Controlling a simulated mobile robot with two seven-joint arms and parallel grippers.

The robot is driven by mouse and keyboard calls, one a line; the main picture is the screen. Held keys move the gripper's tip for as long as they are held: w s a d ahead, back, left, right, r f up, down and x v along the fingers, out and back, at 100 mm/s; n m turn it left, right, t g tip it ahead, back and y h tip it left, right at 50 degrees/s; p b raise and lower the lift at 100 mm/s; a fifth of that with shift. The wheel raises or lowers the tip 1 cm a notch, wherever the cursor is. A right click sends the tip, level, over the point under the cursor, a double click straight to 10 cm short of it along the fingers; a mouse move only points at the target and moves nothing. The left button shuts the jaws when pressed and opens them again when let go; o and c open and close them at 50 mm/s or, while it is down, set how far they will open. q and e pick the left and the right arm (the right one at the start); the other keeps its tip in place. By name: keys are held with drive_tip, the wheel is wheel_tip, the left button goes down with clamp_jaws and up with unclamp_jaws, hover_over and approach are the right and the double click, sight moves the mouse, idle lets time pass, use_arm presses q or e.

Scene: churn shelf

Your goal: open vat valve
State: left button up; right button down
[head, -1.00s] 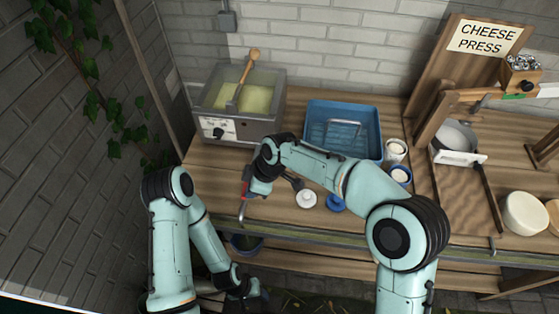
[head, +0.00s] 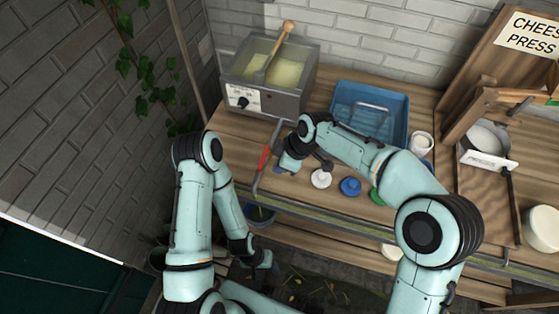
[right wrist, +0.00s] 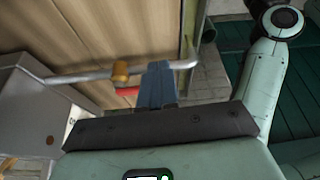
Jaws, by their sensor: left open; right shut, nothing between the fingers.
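The vat (head: 294,104) is a grey metal box of pale yellow contents at the back left of the bench. A metal pipe (head: 276,134) runs from it to a bent spout at the front edge. The red valve lever (head: 264,158) lies roughly along the pipe. In the right wrist view the brass valve (right wrist: 120,72) and red lever (right wrist: 128,91) show left of the fingers. My right gripper (right wrist: 158,85) is shut and empty, overlapping the pipe in view; contact cannot be told. My left gripper (head: 264,262) is open, low in front of the bench.
A dark bucket (head: 258,214) stands below the spout. A blue tray (head: 368,110), a white disc (head: 321,179) and a blue disc (head: 350,186) are on the bench right of my right gripper. A brick wall (head: 60,110) closes the left side.

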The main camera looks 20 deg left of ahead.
drive_tip(key=v, duration=1)
drive_tip(key=shift+d, duration=0.2)
